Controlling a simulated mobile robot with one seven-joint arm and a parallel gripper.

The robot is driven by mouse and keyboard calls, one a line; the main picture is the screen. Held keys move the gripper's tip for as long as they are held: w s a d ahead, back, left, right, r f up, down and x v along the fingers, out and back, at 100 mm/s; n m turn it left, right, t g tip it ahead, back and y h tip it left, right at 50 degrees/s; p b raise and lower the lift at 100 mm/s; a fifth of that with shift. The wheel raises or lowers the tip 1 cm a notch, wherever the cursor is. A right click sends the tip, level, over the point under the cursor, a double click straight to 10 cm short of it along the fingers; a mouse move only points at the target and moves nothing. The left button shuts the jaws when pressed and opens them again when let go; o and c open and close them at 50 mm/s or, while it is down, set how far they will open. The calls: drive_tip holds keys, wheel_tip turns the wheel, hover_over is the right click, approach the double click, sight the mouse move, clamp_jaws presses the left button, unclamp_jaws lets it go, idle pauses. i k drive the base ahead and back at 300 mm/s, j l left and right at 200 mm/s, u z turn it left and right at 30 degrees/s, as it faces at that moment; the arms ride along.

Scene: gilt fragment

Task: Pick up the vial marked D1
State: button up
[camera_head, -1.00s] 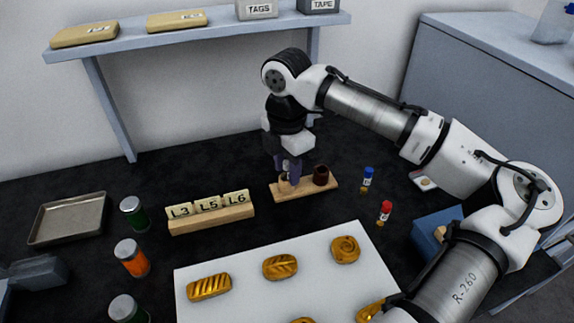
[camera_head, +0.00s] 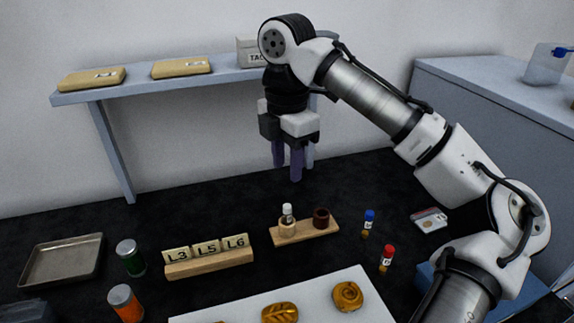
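Three small vials are in view, and I cannot read which one is marked D1. A white-capped vial (camera_head: 287,212) stands upright in the light cup of a wooden holder (camera_head: 303,232). A blue-capped vial (camera_head: 368,223) stands on the dark table to the right of the holder. A red-capped vial (camera_head: 387,259) stands nearer, on the table. My gripper (camera_head: 288,170) hangs fingers down above the wooden holder, well clear of the white-capped vial. Its two fingers are apart with nothing between them.
A dark brown cup (camera_head: 321,218) sits in the holder's right side. A wooden rack with L3, L5, L6 tiles (camera_head: 208,262), a green jar (camera_head: 130,258) and an orange jar (camera_head: 126,304) stand left. A shelf (camera_head: 140,84) is behind.

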sight(389, 252)
drive_tip(key=k, duration=1.5)
